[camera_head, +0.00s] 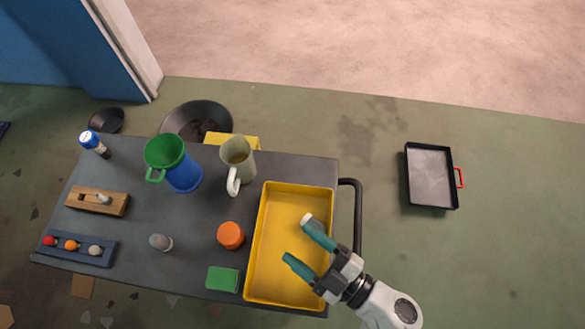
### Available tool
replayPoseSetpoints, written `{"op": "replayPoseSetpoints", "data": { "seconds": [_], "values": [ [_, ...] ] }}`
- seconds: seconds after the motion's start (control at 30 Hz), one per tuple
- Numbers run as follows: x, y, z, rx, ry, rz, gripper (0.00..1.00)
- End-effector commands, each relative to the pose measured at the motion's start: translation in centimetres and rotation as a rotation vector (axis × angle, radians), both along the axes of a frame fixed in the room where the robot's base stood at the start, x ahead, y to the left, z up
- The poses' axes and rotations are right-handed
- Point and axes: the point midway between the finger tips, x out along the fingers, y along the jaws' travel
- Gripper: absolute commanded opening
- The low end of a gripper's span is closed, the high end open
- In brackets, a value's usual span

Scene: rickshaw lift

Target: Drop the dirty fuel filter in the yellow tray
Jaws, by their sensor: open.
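The yellow tray (264,235) lies at the right end of the dark cart top. My gripper (294,239) is over the tray, its two teal fingers spread apart with nothing visible between them. A small pale piece (307,218) shows at the tip of the upper finger; I cannot tell whether it is part of the finger or a separate thing in the tray. A small grey cylinder-like thing (160,242) is on the cart top, left of the orange cap. I cannot tell which of these is the dirty fuel filter.
Left of the tray are an orange cap (231,235), a green block (223,279), a pale jug (238,160) and a green funnel (164,151) by a blue container (185,178). A wooden block (97,202) is farther left. A black pan (430,177) lies on the floor.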

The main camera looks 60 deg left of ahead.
Motion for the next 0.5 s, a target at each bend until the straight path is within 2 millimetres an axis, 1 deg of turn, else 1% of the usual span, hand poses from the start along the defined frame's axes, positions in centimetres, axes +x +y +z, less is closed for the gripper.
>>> {"op": "replayPoseSetpoints", "data": {
  "seconds": [0.17, 0.3, 0.5],
  "values": [
    [1.0, -2.7, -0.4, -0.003, -0.001, -0.004, 0.67],
    [1.9, -5.3, -0.4, -0.003, -0.001, -0.004, 0.67],
    [2.9, -8.3, -0.3, -0.002, -0.001, -0.001, 0.67]
  ]
}}
